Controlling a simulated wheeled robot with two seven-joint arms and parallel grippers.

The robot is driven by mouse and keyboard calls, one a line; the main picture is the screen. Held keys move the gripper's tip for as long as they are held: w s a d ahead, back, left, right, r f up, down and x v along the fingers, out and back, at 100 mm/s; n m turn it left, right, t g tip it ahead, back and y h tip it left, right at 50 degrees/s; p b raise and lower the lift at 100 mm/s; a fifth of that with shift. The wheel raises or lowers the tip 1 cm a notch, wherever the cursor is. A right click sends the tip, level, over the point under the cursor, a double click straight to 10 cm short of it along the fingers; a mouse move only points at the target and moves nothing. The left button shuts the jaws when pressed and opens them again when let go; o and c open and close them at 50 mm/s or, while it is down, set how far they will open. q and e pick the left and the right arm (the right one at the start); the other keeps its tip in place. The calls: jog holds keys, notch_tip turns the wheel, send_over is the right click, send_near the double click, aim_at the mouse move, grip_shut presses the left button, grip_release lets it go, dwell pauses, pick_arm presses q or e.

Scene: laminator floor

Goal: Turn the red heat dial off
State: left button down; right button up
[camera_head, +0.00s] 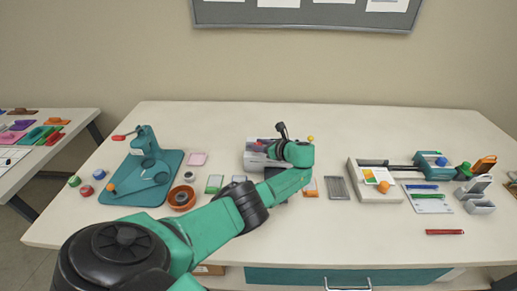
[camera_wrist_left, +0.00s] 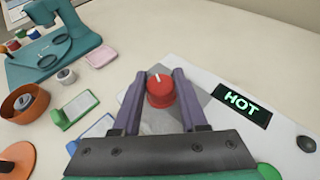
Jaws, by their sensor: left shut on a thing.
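The red heat dial (camera_wrist_left: 161,90) shows in the left wrist view, with a white pointer mark on top. It sits on the pale top of the laminator (camera_wrist_left: 212,82), beside a dark display (camera_wrist_left: 242,103) that reads HOT in green. My left gripper (camera_wrist_left: 160,77) has its two purple fingers on either side of the dial and is shut on it. In the head view my left gripper (camera_head: 266,147) is over the laminator (camera_head: 253,160), and my arm hides much of the machine. My right gripper is not in view.
A teal press (camera_head: 150,175) stands to the left, with an orange bowl (camera_head: 181,197) near it. A grey tray (camera_head: 373,185) and a red pen (camera_head: 445,232) lie to the right. The table's back strip is clear.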

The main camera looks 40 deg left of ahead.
aim_at(259, 144)
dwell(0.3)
pick_arm(q)
jog(key=shift+c, duration=2.3)
grip_release()
jog(key=shift+a+f, duration=0.1)
jog(key=shift+a, duration=0.05)
jog(key=shift+d+r, duration=0.2)
jog(key=shift+d, duration=0.1)
jog(key=p+v, duration=0.1)
jog(key=v, duration=1.3)
jog(key=shift+b, duration=0.35)
